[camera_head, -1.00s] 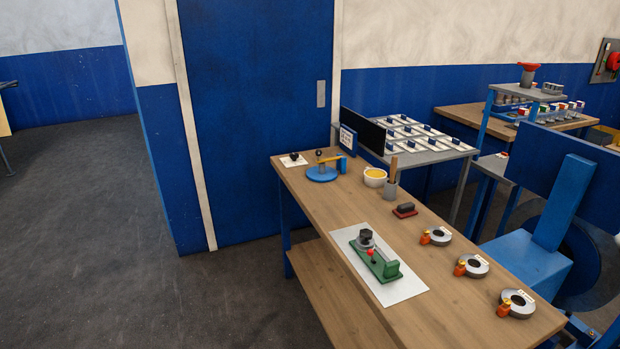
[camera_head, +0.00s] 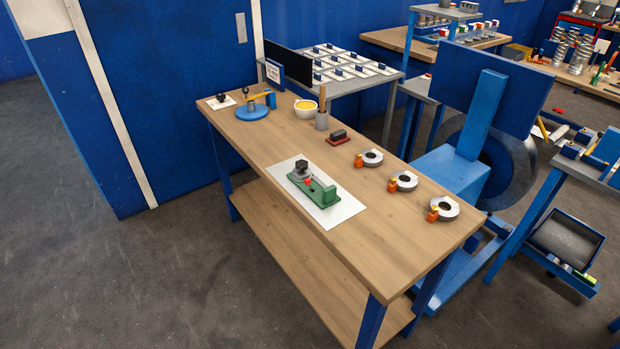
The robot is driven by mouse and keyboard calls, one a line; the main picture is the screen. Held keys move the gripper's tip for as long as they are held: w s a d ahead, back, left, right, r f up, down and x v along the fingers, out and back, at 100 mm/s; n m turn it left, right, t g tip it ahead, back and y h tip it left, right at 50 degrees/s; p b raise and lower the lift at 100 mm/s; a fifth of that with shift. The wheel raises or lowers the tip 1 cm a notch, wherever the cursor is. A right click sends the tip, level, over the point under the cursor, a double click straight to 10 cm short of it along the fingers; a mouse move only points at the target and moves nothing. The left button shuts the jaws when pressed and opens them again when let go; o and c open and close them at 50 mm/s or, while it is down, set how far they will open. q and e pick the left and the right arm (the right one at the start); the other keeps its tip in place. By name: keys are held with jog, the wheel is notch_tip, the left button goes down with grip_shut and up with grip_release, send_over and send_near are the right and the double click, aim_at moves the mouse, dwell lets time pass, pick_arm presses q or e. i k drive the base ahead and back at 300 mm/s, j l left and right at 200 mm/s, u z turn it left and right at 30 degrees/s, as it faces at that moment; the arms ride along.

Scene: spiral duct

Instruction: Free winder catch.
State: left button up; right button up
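Farther back on the bench is a round blue device (camera_head: 252,113) with a yellow arm (camera_head: 258,97) and a black knob. Which of these is the winder, and which part is its catch, I cannot tell. Neither of my grippers is in view.
Three grey rings with orange pieces (camera_head: 403,181) line the bench's right side. A yellow-filled bowl (camera_head: 305,108), a grey cup (camera_head: 322,120) and a dark red block (camera_head: 338,137) stand behind. A blue machine (camera_head: 455,170) is close at the right. Floor is clear at left and front.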

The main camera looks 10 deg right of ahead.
aim_at(324, 196)
jog(key=i+j, duration=0.1)
jog(key=j, duration=0.3)
jog(key=i+j, duration=0.1)
jog(key=j, duration=0.35)
jog(key=i+j, duration=0.1)
jog(key=j, duration=0.3)
jog(key=i+j, duration=0.1)
jog(key=j, duration=0.3)
jog(key=i+j, duration=0.15)
jog(key=j, duration=0.25)
